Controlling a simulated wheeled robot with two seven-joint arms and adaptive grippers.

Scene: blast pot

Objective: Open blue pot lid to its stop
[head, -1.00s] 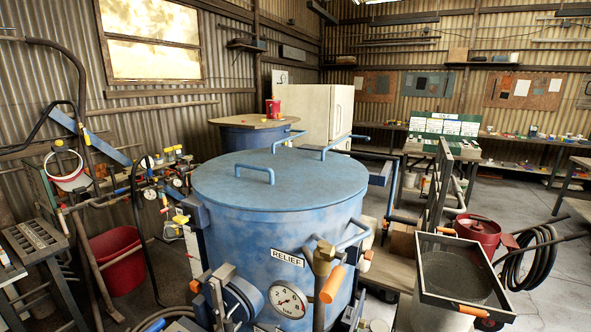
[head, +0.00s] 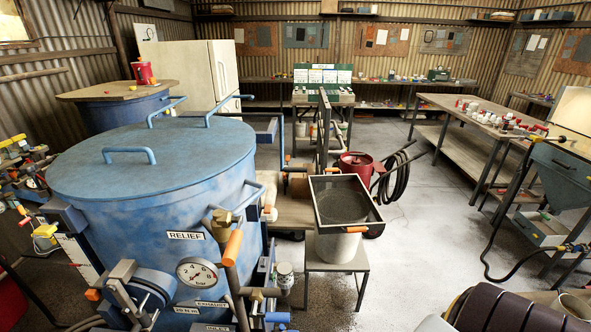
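The large blue pot (head: 160,215) stands at the left of the head view, with a pressure gauge (head: 197,272) and a "RELIEF" label on its front. Its round blue lid (head: 165,165) lies flat on top and looks closed. A bar handle (head: 129,154) is on the near left part of the lid. Two blue bars (head: 207,108) rise at the lid's far edge. The relief valve with an orange handle (head: 233,245) is at the pot's front right. Neither of my grippers shows in the view.
The concrete floor between is clear. A dark ribbed roll (head: 515,310) is at bottom right.

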